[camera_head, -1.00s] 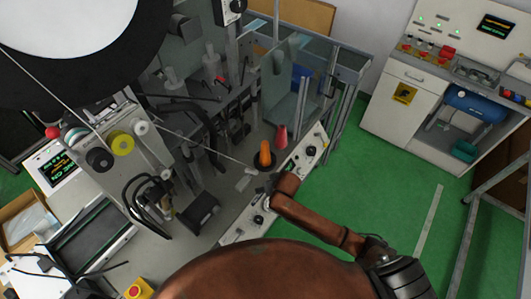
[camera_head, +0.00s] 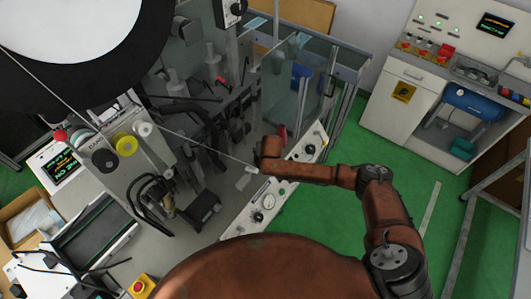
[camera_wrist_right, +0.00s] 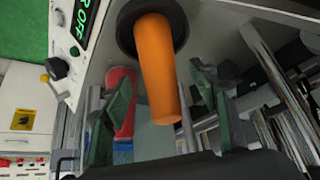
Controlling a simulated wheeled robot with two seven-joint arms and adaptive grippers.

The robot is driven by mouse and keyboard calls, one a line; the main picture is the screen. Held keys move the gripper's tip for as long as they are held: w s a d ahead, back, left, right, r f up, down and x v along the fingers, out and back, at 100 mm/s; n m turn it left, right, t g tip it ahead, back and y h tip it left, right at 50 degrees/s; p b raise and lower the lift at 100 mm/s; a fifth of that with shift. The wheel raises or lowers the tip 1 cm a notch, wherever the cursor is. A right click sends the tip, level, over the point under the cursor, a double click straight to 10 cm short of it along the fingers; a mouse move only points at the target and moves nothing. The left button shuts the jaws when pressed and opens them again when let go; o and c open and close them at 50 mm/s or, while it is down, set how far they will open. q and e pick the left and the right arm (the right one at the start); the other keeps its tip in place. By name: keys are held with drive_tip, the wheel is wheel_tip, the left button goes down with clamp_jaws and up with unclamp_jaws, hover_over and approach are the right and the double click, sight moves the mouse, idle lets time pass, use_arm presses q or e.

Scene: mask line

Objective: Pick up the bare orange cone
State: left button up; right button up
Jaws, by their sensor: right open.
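The orange cone (camera_wrist_right: 158,75) stands in a black round base (camera_wrist_right: 125,30) in the right wrist view, with nothing on it. My right gripper (camera_wrist_right: 161,82) is open, with its two dark green fingers on either side of the cone. The cone's narrow end reaches in between the fingers, and I cannot tell whether they touch it. In the head view my right wrist covers the orange cone, and the gripper's fingers are hidden. A red cone (camera_head: 282,133) stands just behind my wrist; it also shows in the right wrist view (camera_wrist_right: 120,90), partly behind one finger. My left gripper is out of view.
A control panel strip with knobs (camera_head: 264,203) runs along the machine's front edge near my wrist. A clear guard panel with metal posts (camera_head: 300,95) stands close behind. Machine parts crowd the left. The green floor (camera_head: 320,210) to the right is open.

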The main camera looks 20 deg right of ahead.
drive_tip(key=shift+x, duration=1.5)
drive_tip(key=c, duration=1.3)
drive_tip(key=shift+o, duration=0.2)
drive_tip(key=shift+r, duration=0.1)
